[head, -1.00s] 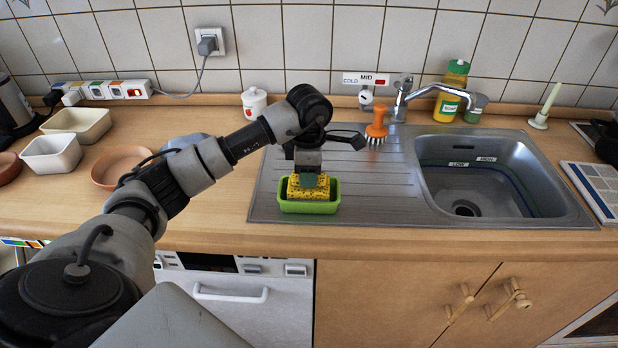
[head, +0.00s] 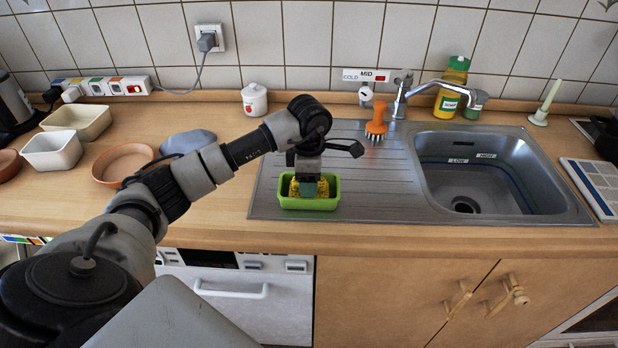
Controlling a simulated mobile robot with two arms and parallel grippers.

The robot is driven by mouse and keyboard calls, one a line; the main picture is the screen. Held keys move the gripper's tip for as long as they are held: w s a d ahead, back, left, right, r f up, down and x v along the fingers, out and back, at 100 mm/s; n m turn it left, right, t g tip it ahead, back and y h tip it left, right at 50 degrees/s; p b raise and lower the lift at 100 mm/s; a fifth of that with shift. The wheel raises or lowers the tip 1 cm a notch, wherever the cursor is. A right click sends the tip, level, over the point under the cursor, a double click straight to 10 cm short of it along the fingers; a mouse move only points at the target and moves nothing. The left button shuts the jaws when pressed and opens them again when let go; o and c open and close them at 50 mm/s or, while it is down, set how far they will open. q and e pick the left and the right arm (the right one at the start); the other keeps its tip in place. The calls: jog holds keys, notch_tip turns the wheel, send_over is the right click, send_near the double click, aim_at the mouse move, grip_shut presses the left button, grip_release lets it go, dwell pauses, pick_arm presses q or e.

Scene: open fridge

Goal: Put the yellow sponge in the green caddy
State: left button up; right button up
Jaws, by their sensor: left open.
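The green caddy (head: 310,203) stands on the left part of the sink's drainboard, near its front edge. The yellow sponge (head: 294,188) sits down inside the caddy, with its top showing near the rim. My left gripper (head: 308,188) points down into the caddy right over the sponge and is open. Its fingers partly hide the sponge, and I cannot see whether they touch it. My right gripper is not in view.
The steel sink (head: 490,170) with its tap (head: 402,98) is to the right. An orange brush (head: 376,122) stands behind the caddy. Bowls (head: 122,163) and a grey-blue item (head: 188,142) lie on the counter at left. The drainboard right of the caddy is clear.

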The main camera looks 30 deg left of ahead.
pick_arm(q)
notch_tip(320, 180, up, 12)
jog(key=b, duration=0.2)
jog(key=shift+r, duration=0.1)
dwell(0.5)
